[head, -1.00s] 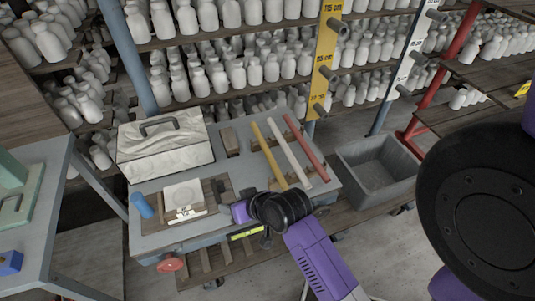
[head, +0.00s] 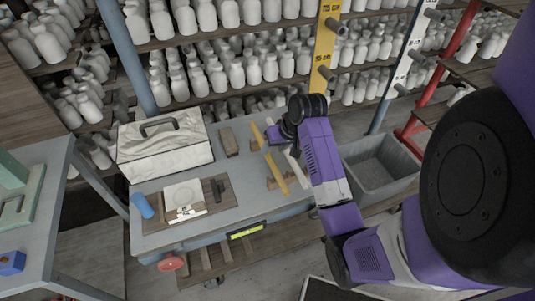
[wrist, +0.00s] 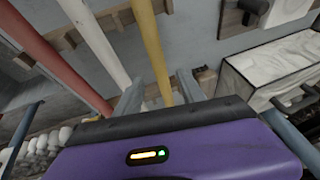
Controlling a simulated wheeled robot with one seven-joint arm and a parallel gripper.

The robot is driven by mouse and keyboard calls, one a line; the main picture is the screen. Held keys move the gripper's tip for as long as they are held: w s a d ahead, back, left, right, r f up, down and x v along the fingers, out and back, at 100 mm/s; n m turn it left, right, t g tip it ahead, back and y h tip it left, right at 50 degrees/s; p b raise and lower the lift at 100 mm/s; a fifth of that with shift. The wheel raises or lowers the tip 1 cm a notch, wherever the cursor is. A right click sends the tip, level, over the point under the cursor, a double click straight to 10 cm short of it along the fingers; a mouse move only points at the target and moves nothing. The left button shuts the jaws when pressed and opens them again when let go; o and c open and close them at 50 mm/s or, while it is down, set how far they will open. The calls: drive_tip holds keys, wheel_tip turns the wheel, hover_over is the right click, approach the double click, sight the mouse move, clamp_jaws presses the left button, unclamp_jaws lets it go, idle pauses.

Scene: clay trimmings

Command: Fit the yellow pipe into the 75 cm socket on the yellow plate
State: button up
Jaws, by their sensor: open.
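The yellow pipe (head: 277,170) lies on wooden rests on the grey table, its middle partly covered by my gripper (head: 277,134) in the head view. In the wrist view the yellow pipe (wrist: 151,40) runs between the two spread fingers of my open gripper (wrist: 160,88); whether they touch it I cannot tell. The yellow plate (head: 324,50) stands upright at the shelf behind, with grey sockets such as the upper (head: 340,29) and middle one (head: 327,73). Its lowest part, with the lowest socket, is hidden behind my arm.
A white pipe (wrist: 93,38) and a red pipe (wrist: 58,58) lie beside the yellow one. A white plate (head: 407,55) with sockets stands to the right. A grey bin (head: 407,174), a plaster-covered box (head: 165,150) and a blue cylinder (head: 143,206) are around. Shelves of bottles fill the back.

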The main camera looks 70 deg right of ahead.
sight(269, 155)
drive_tip(key=x, duration=0.4)
drive_tip(key=shift+f, duration=0.1)
drive_tip(key=shift+c, duration=0.5)
clamp_jaws()
